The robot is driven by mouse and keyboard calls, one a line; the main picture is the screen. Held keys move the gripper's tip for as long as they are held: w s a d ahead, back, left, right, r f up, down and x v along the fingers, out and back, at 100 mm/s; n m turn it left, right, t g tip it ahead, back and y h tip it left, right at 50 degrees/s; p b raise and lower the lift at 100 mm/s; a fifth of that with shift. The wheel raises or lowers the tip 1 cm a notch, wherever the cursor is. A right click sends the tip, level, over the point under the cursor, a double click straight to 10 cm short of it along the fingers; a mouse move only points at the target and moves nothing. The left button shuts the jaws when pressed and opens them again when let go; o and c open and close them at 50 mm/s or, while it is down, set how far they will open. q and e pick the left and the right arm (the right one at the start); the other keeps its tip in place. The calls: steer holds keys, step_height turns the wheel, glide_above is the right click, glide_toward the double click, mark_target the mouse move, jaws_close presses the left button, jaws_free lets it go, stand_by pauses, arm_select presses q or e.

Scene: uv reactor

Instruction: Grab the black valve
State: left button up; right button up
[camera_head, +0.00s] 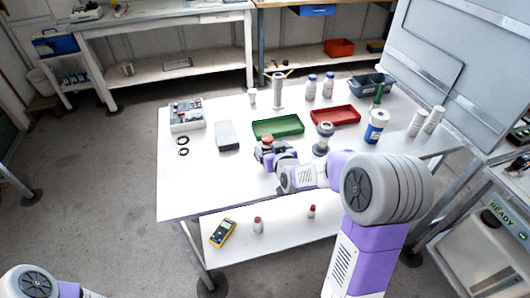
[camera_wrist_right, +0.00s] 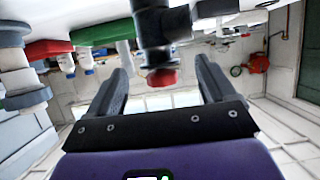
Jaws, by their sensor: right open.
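The black valve has a dark body and a red knob. In the head view its red top (camera_head: 267,141) shows on the white table, left of the middle, in front of the green tray. In the right wrist view the black valve (camera_wrist_right: 163,27) hangs in from the top, as that picture is upside down, and its red knob lies between the fingers. My right gripper (camera_wrist_right: 162,75) is open, with one finger on each side of the knob and gaps showing. It also shows in the head view (camera_head: 268,155), partly merging with the valve. My left gripper is out of view.
A grey flanged column piece (camera_head: 323,138) stands close right of the valve. The green tray (camera_head: 278,127) and red tray (camera_head: 335,116) lie behind. A grey box (camera_head: 227,135) sits left. The table's front left is clear. Bottles and a blue-labelled jar (camera_head: 376,126) stand further right.

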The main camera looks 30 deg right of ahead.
mark_target(269, 146)
steer(key=b+x, duration=0.1)
steer(key=x, duration=0.3)
steer(key=shift+w+d+f, duration=0.1)
steer(key=shift+w+f, duration=0.05)
steer(key=shift+w, duration=0.15)
steer(key=c, duration=1.2)
steer(key=shift+c, duration=0.3)
